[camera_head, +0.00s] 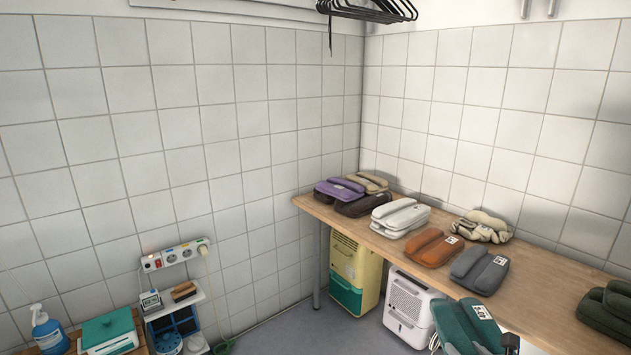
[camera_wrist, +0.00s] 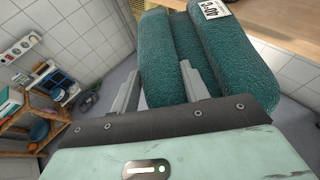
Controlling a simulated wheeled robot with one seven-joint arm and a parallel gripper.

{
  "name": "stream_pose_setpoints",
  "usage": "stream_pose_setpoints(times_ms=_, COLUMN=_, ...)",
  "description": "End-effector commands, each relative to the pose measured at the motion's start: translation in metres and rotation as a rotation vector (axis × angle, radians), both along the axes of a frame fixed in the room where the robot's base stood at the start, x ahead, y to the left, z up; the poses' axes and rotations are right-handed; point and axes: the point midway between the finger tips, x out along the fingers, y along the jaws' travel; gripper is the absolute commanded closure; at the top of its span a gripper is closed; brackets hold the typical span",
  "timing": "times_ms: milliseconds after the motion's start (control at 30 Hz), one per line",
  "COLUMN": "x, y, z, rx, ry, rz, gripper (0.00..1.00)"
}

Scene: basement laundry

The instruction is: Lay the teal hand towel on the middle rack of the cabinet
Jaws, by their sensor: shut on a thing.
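In the head view the towel (camera_head: 462,325) shows at the bottom right, at the front edge of the wooden table. Only a small dark part of my gripper shows beside it there. The cabinet and its middle rack are not clearly in view.
The wooden table (camera_head: 550,290) holds folded towels in purple, white, orange (camera_head: 434,248), grey (camera_head: 479,270) and dark green. A yellow-green unit (camera_head: 352,275) and a white dehumidifier (camera_head: 407,305) stand under it.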

Motion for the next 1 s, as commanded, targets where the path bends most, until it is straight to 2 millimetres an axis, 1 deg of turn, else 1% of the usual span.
stream_pose_setpoints(times_ms=33, x=-0.013, y=0.0, z=-0.004, rx=-0.002, ry=0.002, rz=-0.001, gripper=0.83)
stream_pose_setpoints(times_ms=100, x=-0.029, y=0.0, z=-0.009, rx=-0.004, ry=0.001, rz=-0.002, gripper=0.83)
stream_pose_setpoints(times_ms=200, x=-0.044, y=0.0, z=-0.012, rx=-0.008, ry=-0.001, rz=-0.002, gripper=0.83)
stream_pose_setpoints(times_ms=267, x=-0.048, y=0.0, z=-0.013, rx=-0.01, ry=-0.003, rz=-0.001, gripper=0.83)
stream_pose_setpoints(times_ms=367, x=-0.051, y=0.0, z=-0.014, rx=-0.015, ry=-0.001, rz=0.003, gripper=0.83)
stream_pose_setpoints(times_ms=1000, x=-0.05, y=0.0, z=-0.013, rx=-0.014, ry=-0.004, rz=0.001, gripper=0.83)
